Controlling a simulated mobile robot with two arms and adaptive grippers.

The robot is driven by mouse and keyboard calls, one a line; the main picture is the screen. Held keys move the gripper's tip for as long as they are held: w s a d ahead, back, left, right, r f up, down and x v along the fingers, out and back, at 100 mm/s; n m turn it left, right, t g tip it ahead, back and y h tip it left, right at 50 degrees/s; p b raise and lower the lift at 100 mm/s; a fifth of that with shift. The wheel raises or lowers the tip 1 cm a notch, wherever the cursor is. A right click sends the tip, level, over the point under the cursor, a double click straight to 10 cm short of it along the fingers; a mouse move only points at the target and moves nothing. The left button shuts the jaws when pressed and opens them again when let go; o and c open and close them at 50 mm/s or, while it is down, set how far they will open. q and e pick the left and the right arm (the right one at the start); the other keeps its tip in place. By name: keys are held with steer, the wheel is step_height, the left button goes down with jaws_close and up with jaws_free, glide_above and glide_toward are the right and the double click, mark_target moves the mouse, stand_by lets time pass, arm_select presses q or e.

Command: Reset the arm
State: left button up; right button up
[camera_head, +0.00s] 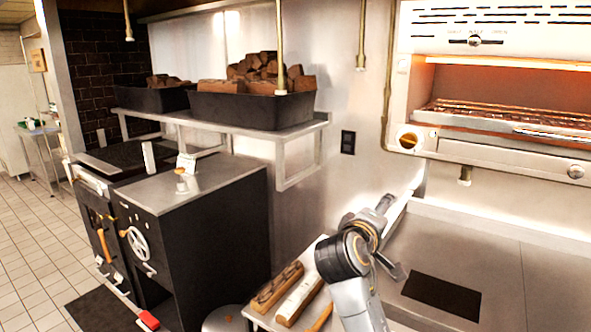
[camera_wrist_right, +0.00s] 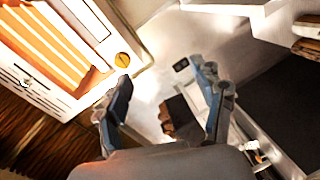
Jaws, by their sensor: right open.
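My right arm (camera_head: 346,262) comes in from the bottom of the head view and is bent at a dark joint. My right gripper (camera_head: 390,238) is beyond that joint, in front of the steel wall and left of the glowing broiler. In the right wrist view the two fingers of my right gripper (camera_wrist_right: 163,88) are spread apart, with nothing seen between them. My left gripper is not in view.
The glowing broiler (camera_head: 500,130) hangs at the upper right over a steel counter (camera_head: 510,270) with a dark inset. Split logs (camera_head: 300,300) lie beside my arm. A black oven cabinet (camera_head: 200,240) stands left, under a shelf (camera_head: 305,128) with black wood bins.

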steer(key=s+d+f+m+g+y, duration=0.1)
steer(key=s+d+f+g+y, duration=0.1)
steer(key=s+f, duration=0.8)
steer(key=s+d+f+m+g+y, duration=0.1)
steer(key=s+f+m+g+y, duration=0.2)
steer(key=f, duration=1.2)
steer(key=s+f+m+g+y, duration=0.15)
steer(key=s+f, duration=0.25)
steer(key=s, duration=0.5)
steer(key=s+f+g+y, duration=0.1)
steer(key=s+f+g, duration=0.15)
steer(key=s, duration=0.75)
steer(key=s+f+m+g+y, duration=0.1)
steer(key=s+f, duration=0.3)
steer(key=s, duration=0.5)
step_height(320, 180, down, 25)
steer(key=g, duration=0.1)
steer(key=s+d+f+g, duration=0.1)
steer(key=s+d+f, duration=0.1)
steer(key=s+f, duration=1.5)
steer(key=shift+s+f+g, duration=0.2)
steer(key=shift+s+g, duration=0.1)
steer(key=shift+s, duration=0.25)
steer(key=shift+n, duration=0.25)
